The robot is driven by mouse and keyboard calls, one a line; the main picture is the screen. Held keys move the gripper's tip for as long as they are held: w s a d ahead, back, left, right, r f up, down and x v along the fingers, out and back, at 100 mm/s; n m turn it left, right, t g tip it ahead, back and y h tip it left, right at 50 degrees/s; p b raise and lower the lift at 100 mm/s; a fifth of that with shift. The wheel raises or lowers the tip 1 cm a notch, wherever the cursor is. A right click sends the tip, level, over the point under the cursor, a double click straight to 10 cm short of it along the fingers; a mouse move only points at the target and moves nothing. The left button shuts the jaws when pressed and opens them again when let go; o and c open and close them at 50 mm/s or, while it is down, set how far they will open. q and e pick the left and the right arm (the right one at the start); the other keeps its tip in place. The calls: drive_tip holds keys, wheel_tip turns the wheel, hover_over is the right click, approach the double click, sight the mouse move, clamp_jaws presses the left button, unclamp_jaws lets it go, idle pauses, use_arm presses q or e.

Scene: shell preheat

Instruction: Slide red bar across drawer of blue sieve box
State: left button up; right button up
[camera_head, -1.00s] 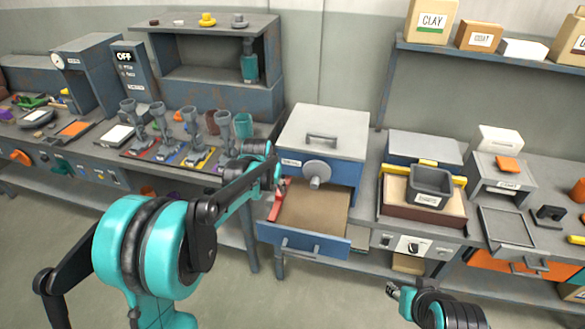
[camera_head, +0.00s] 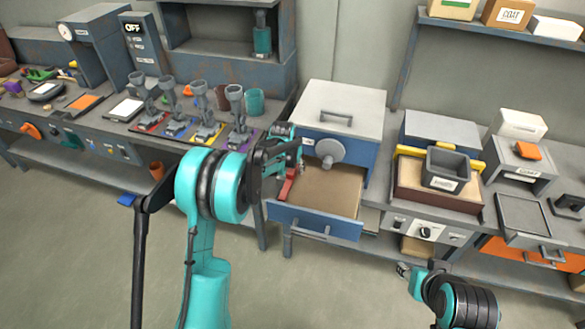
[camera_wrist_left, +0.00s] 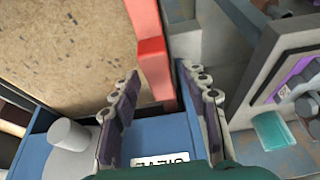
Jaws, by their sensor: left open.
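The blue sieve box (camera_head: 372,140) has a grey lid and a round grey knob on its front. Its drawer (camera_head: 312,222) is pulled out and has a tan, grainy floor. The red bar (camera_head: 286,188) lies along the drawer's left side, partly hidden by my left gripper (camera_head: 296,158). In the left wrist view the red bar (camera_wrist_left: 153,62) shows ahead of the open left gripper (camera_wrist_left: 157,78), with its near end between the fingers. I cannot tell whether they touch it. My right gripper (camera_head: 403,271) is low at the right, in front of the bench and away from the drawer; its jaws are too small to read.
Several grey portafilter-like tools (camera_head: 237,120) and a teal cup (camera_head: 255,102) stand left of the box. A grey bin (camera_head: 445,168) on a brown tray stands to its right.

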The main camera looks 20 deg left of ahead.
use_arm(q)
clamp_jaws()
drive_tip(key=d, duration=1.6)
drive_tip(key=d+p, duration=0.1)
drive_tip(key=d, duration=0.7)
drive_tip(key=shift+s, duration=0.4)
unclamp_jaws()
drive_tip(key=shift+d, duration=0.15)
drive_tip(key=v, duration=1.2)
